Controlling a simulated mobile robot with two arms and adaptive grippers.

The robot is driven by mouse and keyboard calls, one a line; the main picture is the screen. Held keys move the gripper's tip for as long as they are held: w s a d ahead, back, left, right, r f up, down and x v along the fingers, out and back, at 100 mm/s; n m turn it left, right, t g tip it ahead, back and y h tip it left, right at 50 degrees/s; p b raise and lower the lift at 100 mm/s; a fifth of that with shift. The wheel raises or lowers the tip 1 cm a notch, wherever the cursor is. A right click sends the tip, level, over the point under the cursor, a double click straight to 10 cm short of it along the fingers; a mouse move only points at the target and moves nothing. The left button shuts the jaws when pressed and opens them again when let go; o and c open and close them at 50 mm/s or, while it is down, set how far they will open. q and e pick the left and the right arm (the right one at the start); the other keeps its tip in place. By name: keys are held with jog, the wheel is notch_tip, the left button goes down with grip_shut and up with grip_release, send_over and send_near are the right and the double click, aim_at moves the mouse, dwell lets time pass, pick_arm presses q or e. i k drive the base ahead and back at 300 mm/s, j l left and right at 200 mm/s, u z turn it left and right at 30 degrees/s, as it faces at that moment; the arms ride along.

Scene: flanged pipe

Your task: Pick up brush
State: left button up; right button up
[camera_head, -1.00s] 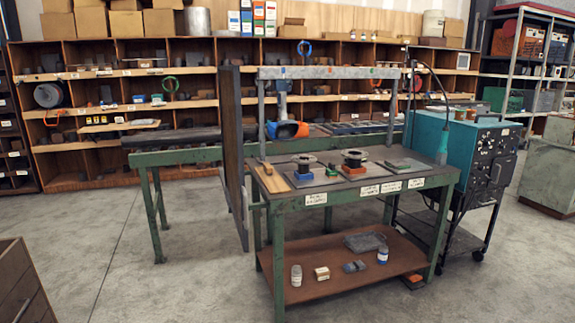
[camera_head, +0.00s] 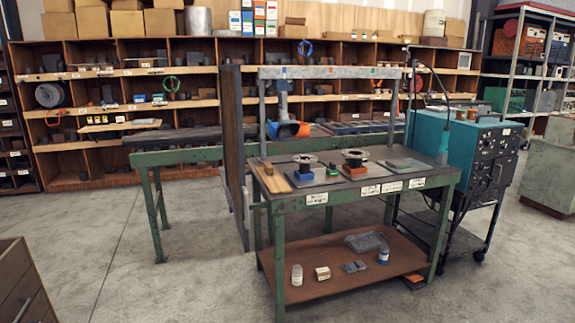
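A long tan wooden piece (camera_head: 271,182) lies at the left front corner of the green work table (camera_head: 345,203), with a small upright part at its far end. It may be the brush, but it is too small to tell for sure. Neither of my grippers shows in the head view. Nothing is seen touching the wooden piece.
A tall dark panel (camera_head: 233,140) rises at the table's left. A teal machine (camera_head: 470,150) stands at the right. The floor (camera_head: 130,285) in front is clear.

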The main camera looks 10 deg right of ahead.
aim_at(268, 168)
jog(key=l+u, duration=0.1)
jog(key=u, duration=0.25)
jog(key=i+l+u, duration=0.1)
jog(key=u, duration=0.3)
jog(key=l+u, duration=0.15)
jog(key=u, duration=0.2)
jog(key=l+u, duration=0.2)
jog(key=l, duration=0.3)
jog(key=l+u, duration=0.15)
jog(key=l, duration=0.3)
jog(key=k+l+u, duration=0.2)
jog(key=l, duration=0.3)
jog(key=l+u, duration=0.15)
jog(key=l, duration=0.35)
jog(key=l+u, duration=0.2)
jog(key=l, duration=0.25)
jog(key=k+l+u, duration=0.15)
jog(key=l, duration=0.25)
jog(key=k+l, duration=0.05)
